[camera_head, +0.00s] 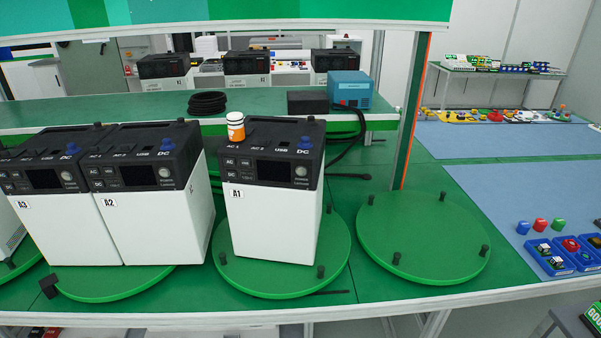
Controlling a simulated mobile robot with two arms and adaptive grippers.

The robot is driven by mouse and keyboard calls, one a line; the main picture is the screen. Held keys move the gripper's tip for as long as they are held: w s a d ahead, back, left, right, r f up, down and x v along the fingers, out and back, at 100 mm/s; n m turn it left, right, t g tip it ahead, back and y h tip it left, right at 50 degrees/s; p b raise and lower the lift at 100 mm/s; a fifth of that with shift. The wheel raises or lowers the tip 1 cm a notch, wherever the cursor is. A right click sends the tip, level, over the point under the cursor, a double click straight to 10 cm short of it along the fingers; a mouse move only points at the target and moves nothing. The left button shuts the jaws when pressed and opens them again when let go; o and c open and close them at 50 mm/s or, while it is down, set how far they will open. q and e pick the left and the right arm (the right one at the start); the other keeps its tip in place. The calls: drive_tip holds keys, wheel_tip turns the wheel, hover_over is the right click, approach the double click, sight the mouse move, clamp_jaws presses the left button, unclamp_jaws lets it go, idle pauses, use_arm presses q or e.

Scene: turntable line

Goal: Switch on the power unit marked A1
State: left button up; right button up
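The power unit marked A1 (275,210) stands upright on a green turntable (335,270) near the middle of the view. Its black top front carries a small dark screen, AC and DC buttons (231,169) at the left and a round light knob or button (300,171) at the right, above small lettering. Whether the screen is lit is too small to tell for sure; it looks dark. An orange and white bottle (235,127) sits on its top at the back left corner. Neither of my grippers shows in the head view.
Unit A2 (160,225) and unit A3 (45,225) stand close together to the left. An empty turntable (420,237) is to the right. Blue trays (552,262) with small parts lie at the far right. A black cable (345,150) runs behind A1.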

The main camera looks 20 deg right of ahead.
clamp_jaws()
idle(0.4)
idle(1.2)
